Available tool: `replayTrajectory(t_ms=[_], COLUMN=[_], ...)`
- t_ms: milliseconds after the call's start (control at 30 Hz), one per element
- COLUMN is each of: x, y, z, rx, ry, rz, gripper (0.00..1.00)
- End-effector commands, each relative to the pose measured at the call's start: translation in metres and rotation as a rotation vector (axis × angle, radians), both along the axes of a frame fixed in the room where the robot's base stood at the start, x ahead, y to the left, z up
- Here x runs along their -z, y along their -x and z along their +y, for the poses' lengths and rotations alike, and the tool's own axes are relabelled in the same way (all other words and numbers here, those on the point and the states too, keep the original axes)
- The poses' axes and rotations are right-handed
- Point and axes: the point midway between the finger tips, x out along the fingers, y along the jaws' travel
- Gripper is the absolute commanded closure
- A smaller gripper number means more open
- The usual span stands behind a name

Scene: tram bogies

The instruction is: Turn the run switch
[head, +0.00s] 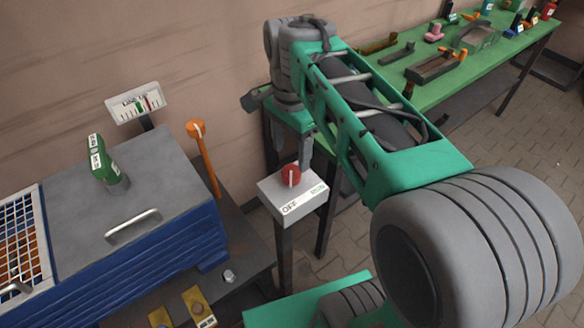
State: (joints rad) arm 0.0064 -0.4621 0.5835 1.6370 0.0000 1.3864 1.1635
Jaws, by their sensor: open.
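The run switch is a red round knob (291,176) with a white pointer mark. It sits on a pale grey box (306,205) on a dark post, with OFF and RUN printed along the front edge. The white mark stands roughly upright in the picture; I cannot tell which label it points at. My gripper (304,152) hangs down just behind and above the knob, with a grey finger close to it. It is open and holds nothing. The other finger is hard to make out, and I cannot tell whether the visible one touches the knob.
An orange lever (205,155) and a gauge (135,103) stand behind. A green workbench (455,85) with tools runs along the wall at right.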

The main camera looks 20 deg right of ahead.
Motion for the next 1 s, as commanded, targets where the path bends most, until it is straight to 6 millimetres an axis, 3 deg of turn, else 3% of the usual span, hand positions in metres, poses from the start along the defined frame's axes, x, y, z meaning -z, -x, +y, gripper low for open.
replayTrajectory(t_ms=[233,567,1000], x=[0.046,0.055,0.055], y=[0.000,0.000,0.000], z=[-0.001,-0.002,-0.001], rx=[0.000,0.000,0.000], ry=[0.000,0.000,0.000], rz=[0.000,-0.003,-0.003], gripper=[0.36,0.36,0.70])
